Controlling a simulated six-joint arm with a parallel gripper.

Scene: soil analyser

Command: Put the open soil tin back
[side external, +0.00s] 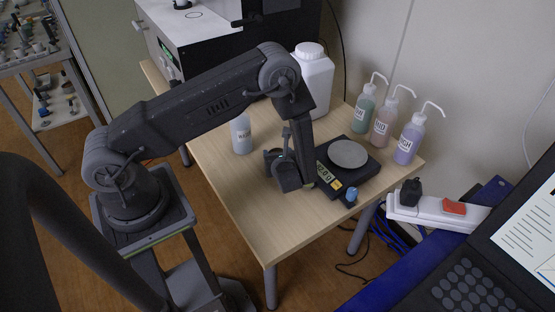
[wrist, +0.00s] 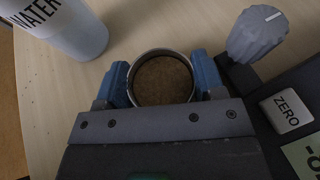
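The open soil tin (wrist: 162,51) is round with a thin metal rim, and dark brown soil (wrist: 163,80) fills it. It sits between the two blue fingers of my gripper (wrist: 163,84) in the wrist view. The fingers meet its rim on both sides, so my gripper looks shut on it. In the side view my gripper (side external: 289,172) is low over the wooden table, just left of the black balance (side external: 340,185); it mostly hides the tin there. Whether the tin touches the table, I cannot tell.
The balance has a round grey pan (side external: 348,153), a blue-grey knob (wrist: 257,34) and a ZERO button (wrist: 287,111). A WATER bottle (wrist: 70,30) stands close on the left. A white jug (side external: 316,82) and several wash bottles (side external: 409,143) stand behind. The table's front left is clear.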

